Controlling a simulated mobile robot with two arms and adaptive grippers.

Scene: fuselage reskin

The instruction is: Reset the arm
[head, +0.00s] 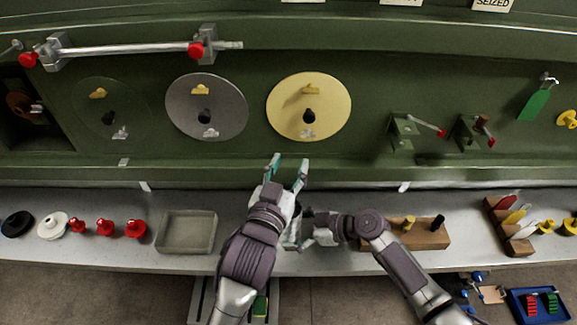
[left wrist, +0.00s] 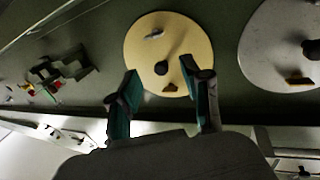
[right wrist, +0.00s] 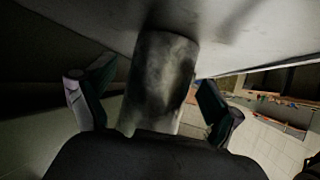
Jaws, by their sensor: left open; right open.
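My left gripper (head: 288,170) is open and empty in front of the green panel, below the yellow disc (head: 325,92). In the left wrist view my left gripper (left wrist: 160,95) shows its two teal-lined fingers apart, with the yellow disc (left wrist: 150,35) beyond them. My right gripper (head: 298,232) is lower, close to the left arm over the shelf, and its fingers are partly hidden. In the right wrist view my right gripper (right wrist: 150,105) has its fingers apart, with a pale blurred cylindrical shape (right wrist: 160,80) between them. I cannot tell whether they touch it.
A grey disc (head: 206,118) and a dark green disc (head: 110,107) are on the panel. Red-handled clamps (head: 408,132) stick out at right. The shelf holds a grey tray (head: 187,233), red knobs (head: 105,227) and a wooden block (head: 430,238). A bar (head: 125,49) runs along the upper left.

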